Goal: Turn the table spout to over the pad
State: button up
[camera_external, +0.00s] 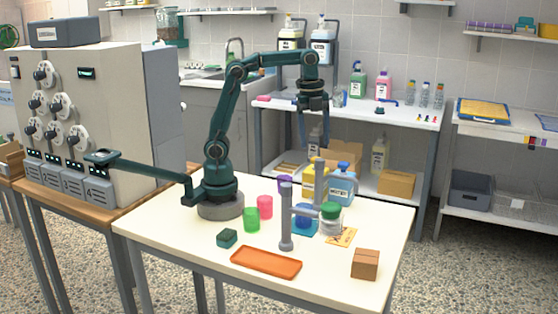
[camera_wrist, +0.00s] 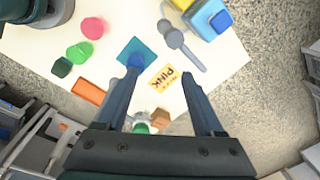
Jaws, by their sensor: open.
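The spout's exact outlet is hard to tell. My gripper (camera_external: 314,142) is open and empty, high above the table, fingers pointing down.
A green-lidded jar (camera_external: 331,220) and a lettered card (camera_external: 341,237) lie right of the pad. Yellow and blue containers (camera_external: 341,188) stand behind. Pink and green cups (camera_external: 251,219) stand left. An orange tray (camera_external: 266,262) and brown box (camera_external: 365,264) are in front.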

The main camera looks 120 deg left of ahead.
jog(key=n, duration=0.1)
send_over(320, 159)
notch_tip(320, 159, down, 3)
jog(key=shift+d+f+g, duration=0.1)
jog(key=shift+f+g, duration=0.1)
jog(key=shift+g, duration=0.2)
jog(key=shift+f, duration=2.35)
grip_shut()
